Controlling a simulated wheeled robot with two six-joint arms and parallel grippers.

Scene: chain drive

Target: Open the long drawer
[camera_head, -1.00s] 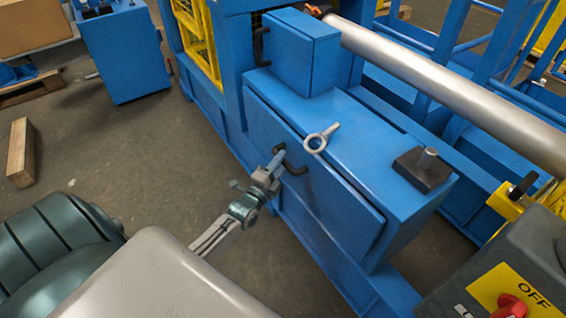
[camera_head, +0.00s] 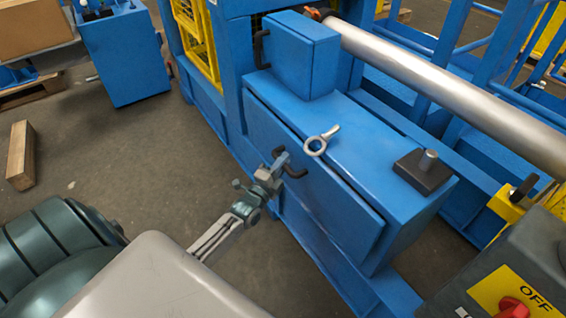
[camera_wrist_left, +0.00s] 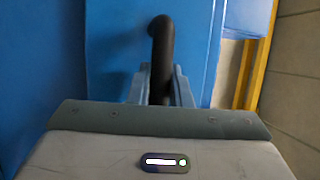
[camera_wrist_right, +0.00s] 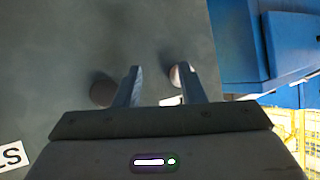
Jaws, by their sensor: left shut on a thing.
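The long drawer (camera_head: 333,209) is the long blue front on the side of the blue cabinet, with a dark bar handle (camera_head: 292,169) near its middle. My left gripper (camera_head: 281,161) is at this handle. In the left wrist view the dark handle (camera_wrist_left: 161,50) runs down between the two fingers of the left gripper (camera_wrist_left: 161,83), which are shut on it. The drawer front stands very slightly proud of the cabinet; I see no inside of it. My right gripper (camera_wrist_right: 159,72) shows only in the right wrist view, fingers apart with nothing between them.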

